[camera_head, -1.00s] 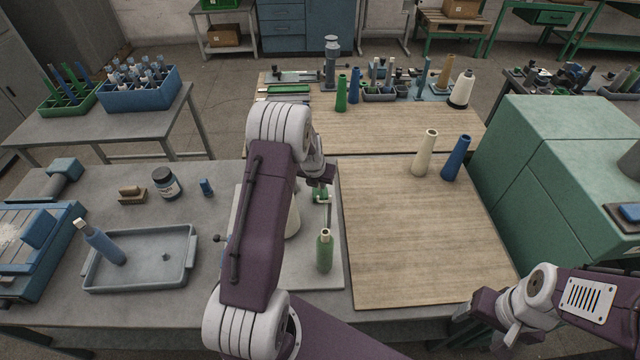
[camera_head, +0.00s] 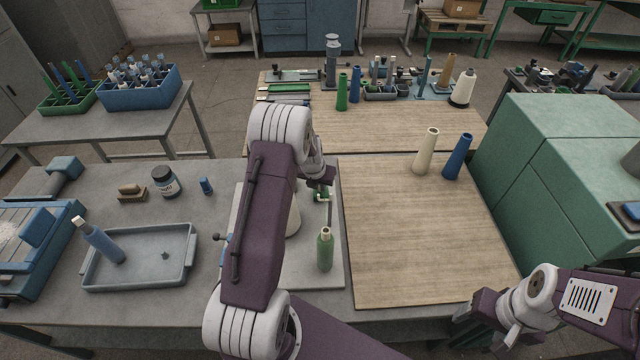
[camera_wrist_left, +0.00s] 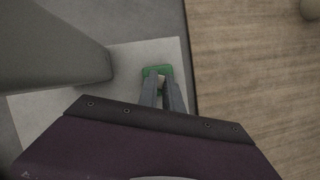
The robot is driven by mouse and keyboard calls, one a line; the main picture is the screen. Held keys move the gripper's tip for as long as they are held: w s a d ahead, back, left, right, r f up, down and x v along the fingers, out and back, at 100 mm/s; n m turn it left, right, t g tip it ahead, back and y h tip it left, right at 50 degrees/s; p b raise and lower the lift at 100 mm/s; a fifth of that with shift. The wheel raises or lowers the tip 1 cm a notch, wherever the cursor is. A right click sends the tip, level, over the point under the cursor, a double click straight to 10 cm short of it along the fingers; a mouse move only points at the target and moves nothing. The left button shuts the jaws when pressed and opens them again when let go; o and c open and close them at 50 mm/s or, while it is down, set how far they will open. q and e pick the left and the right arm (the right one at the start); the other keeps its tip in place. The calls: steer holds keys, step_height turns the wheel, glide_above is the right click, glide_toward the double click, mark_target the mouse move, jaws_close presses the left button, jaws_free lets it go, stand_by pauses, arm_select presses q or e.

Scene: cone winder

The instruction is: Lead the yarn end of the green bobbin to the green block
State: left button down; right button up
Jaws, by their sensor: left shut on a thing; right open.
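The green bobbin (camera_head: 325,252) stands upright on the pale plate (camera_head: 315,274), right of my left arm. A thin light strand runs from its top toward my left gripper. The green block (camera_head: 321,184) is at the plate's far right, partly hidden by my left gripper. My left gripper (camera_head: 322,195) is shut on the small pale yarn end (camera_wrist_left: 160,80), at the near side of the green block (camera_wrist_left: 157,70) in the left wrist view. I cannot tell whether the yarn end touches the block. My right gripper (camera_head: 484,326) is open and empty at the lower right.
A white cone (camera_head: 293,220) on the plate is mostly hidden behind my left arm. A grey tray (camera_head: 140,286) with a blue bobbin (camera_head: 100,243) lies left. The wooden board (camera_head: 420,245) is clear except for cream and blue cones at its back.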

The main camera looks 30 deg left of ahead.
arm_select(q)
steer(key=shift+f+p, duration=0.25)
steer(key=shift+p, duration=0.55)
stand_by(0.4)
steer(key=c, duration=1.4)
jaws_free()
steer(key=shift+c, duration=0.2)
steer(key=o, duration=0.5)
steer(key=shift+r, duration=0.1)
step_height(320, 180, up, 7)
steer(key=p, duration=0.9)
